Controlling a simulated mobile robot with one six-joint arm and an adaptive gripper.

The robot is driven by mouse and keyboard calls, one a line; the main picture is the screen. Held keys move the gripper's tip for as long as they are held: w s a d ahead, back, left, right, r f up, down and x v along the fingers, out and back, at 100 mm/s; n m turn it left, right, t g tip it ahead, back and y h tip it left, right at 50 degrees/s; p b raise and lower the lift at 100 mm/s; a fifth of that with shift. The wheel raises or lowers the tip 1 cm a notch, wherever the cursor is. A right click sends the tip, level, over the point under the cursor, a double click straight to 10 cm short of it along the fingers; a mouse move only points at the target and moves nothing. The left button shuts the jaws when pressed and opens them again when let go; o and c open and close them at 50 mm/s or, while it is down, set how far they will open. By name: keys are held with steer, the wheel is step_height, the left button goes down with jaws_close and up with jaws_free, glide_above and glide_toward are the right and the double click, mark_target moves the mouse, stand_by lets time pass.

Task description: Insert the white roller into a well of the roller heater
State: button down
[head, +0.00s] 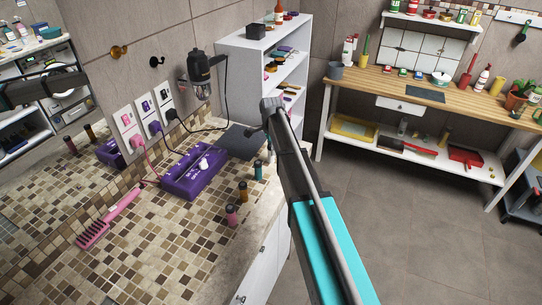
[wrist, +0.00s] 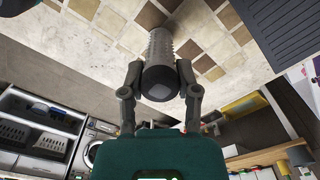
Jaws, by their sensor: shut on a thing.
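My gripper (wrist: 160,80) is shut on a ridged roller (wrist: 160,48) in the wrist view. The roller looks grey in the shade, its dark end faces the camera, and its far end points toward the tiled counter. I cannot tell whether it touches the counter. The purple roller heater (head: 180,184) lies on the counter left of my arm. A small white piece (head: 204,164) shows on its top; I cannot tell whether it is a roller or a knob.
A pink roller (head: 231,215), a brown roller (head: 243,192) and a teal roller (head: 258,171) stand upright along the counter's right edge. A pink brush (head: 108,219) lies at the left. A dark mat (head: 240,141) lies behind the heater. Cords run to wall outlets. The front counter is clear.

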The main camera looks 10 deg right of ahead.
steer(key=shift+r, duration=0.15)
step_height(320, 180, up, 3)
steer(key=p, duration=0.3)
steer(key=s+a+r+p, duration=0.2)
steer(key=s+r+p, duration=0.7)
steer(key=s, duration=0.4)
steer(key=shift+s+a+r+p, duration=0.15)
steer(key=shift+s+r+p, duration=0.25)
steer(key=shift+p, duration=0.1)
steer(key=shift+f, duration=0.15)
step_height(320, 180, down, 4)
steer(key=b, duration=0.4)
steer(key=shift+f+b, duration=0.2)
steer(key=shift+b, duration=0.15)
stand_by(0.9)
